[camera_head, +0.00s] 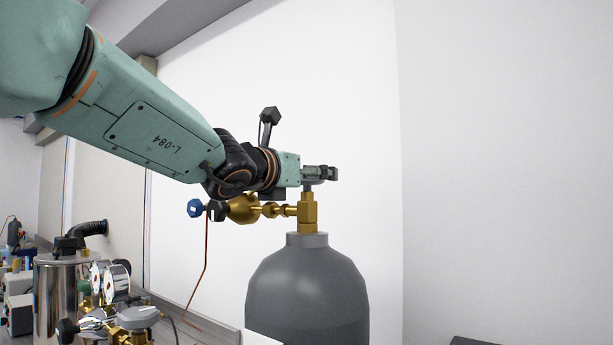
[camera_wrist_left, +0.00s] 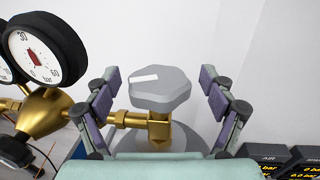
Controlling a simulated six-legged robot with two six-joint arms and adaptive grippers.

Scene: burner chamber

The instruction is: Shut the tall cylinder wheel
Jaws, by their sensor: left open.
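The tall grey gas cylinder (camera_head: 307,290) stands upright with a brass valve (camera_head: 308,212) on its neck. Its grey lobed wheel (camera_wrist_left: 160,92) with a white mark on top shows in the left wrist view, above the brass valve body (camera_wrist_left: 158,132). My left gripper (camera_head: 322,173) is at the top of the valve in the head view, where it largely hides the wheel. In the left wrist view its open fingers (camera_wrist_left: 160,82) stand on either side of the wheel, with gaps visible on both sides. My right gripper is in neither view.
A brass regulator with a blue knob (camera_head: 195,208) extends left from the valve, and a round gauge (camera_wrist_left: 42,50) stands beside the left finger. A shiny metal vessel (camera_head: 58,290) and smaller gauges (camera_head: 117,280) are at lower left. Black display boxes (camera_wrist_left: 290,160) sit at lower right.

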